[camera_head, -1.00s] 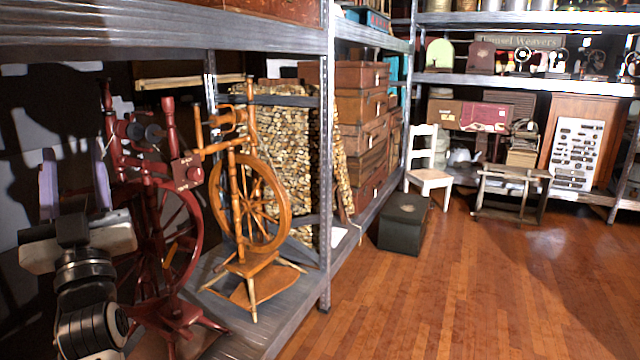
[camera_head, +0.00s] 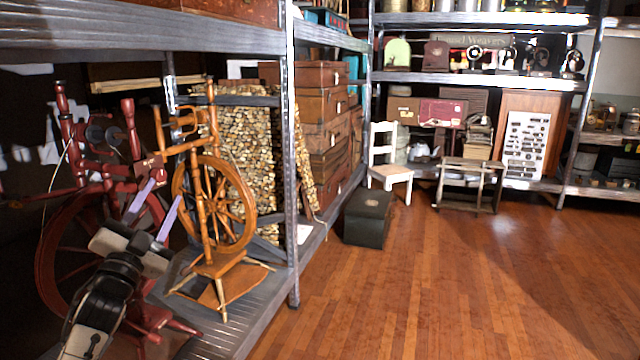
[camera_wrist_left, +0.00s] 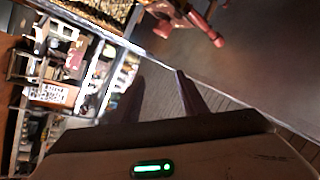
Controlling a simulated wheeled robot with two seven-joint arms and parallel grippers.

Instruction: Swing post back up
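A dark red spinning wheel (camera_head: 75,240) stands at the left on the low shelf. Its two turned posts show at the top, a left post (camera_head: 64,110) leaning slightly left and a right post (camera_head: 131,130) near upright. An orange wooden spinning wheel (camera_head: 249,215) stands just right of it. My left gripper (camera_head: 164,191) is open and empty, with its pale purple fingers in front of the red wheel's right side. It hides part of that wheel. A red turned wooden part (camera_wrist_left: 205,28) shows at the top of the left wrist view. My right gripper is out of view.
The metal shelf upright (camera_head: 291,170) stands right of the orange wheel, and an upper shelf (camera_head: 150,30) runs above both wheels. A dark green box (camera_head: 368,218) and a white chair (camera_head: 388,160) stand beyond. The wood floor (camera_head: 420,290) is clear at right.

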